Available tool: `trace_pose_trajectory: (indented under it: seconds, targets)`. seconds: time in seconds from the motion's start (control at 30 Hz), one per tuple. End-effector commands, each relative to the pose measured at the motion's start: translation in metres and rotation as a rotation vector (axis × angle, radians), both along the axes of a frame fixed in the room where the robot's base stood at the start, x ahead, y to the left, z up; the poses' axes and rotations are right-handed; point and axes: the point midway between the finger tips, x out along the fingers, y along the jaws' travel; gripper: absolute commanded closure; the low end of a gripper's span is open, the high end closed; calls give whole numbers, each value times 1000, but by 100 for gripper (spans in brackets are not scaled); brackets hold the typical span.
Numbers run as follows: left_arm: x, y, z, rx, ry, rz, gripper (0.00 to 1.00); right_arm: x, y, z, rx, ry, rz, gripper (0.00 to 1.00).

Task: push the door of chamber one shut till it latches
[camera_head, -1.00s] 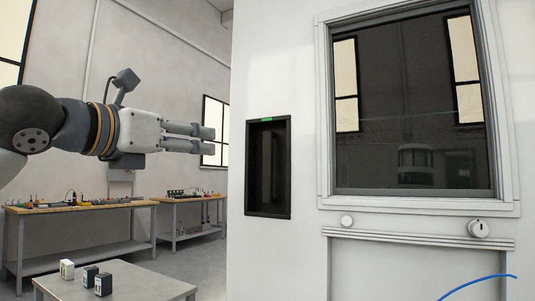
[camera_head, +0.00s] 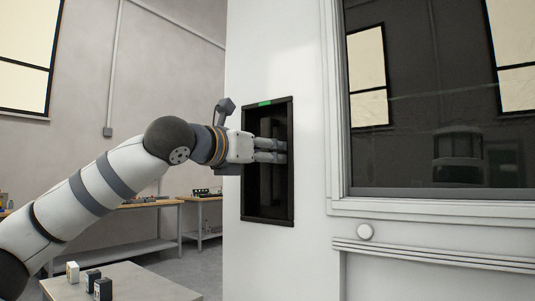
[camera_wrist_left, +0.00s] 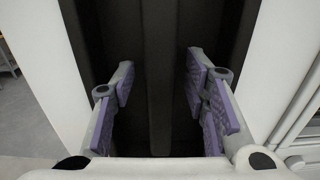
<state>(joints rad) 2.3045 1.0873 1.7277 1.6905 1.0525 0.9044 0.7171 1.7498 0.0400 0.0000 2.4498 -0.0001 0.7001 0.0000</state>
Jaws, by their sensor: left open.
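The large white chamber front (camera_head: 275,55) fills the right half of the head view. A tall black recess (camera_head: 247,208) with a green mark (camera_head: 265,103) at its top is set in it. I cannot tell which panel is the door of chamber one or whether it is latched. My left gripper (camera_head: 285,151) is open, with its fingers across the recess opening. In the left wrist view the purple-padded fingers (camera_wrist_left: 160,80) stand apart, either side of a dark upright bar (camera_wrist_left: 157,65). Contact with the bar is not clear. My right gripper is out of view.
A low table (camera_head: 135,285) with small black and white blocks stands at lower left. Workbenches (camera_head: 150,204) line the back wall.

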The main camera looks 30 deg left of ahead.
Motion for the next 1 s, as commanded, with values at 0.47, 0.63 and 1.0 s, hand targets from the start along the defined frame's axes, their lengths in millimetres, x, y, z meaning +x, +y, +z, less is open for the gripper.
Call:
trace_pose_trajectory:
  seconds: [0.47, 0.63, 1.0]
  targets:
    - [7, 0, 1, 0, -2, 1, 88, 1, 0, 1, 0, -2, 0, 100]
    - [7, 0, 1, 0, -2, 1, 100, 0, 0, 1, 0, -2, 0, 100]
    - [-15, 1, 1, 1, -3, 0, 100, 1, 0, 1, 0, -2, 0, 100]
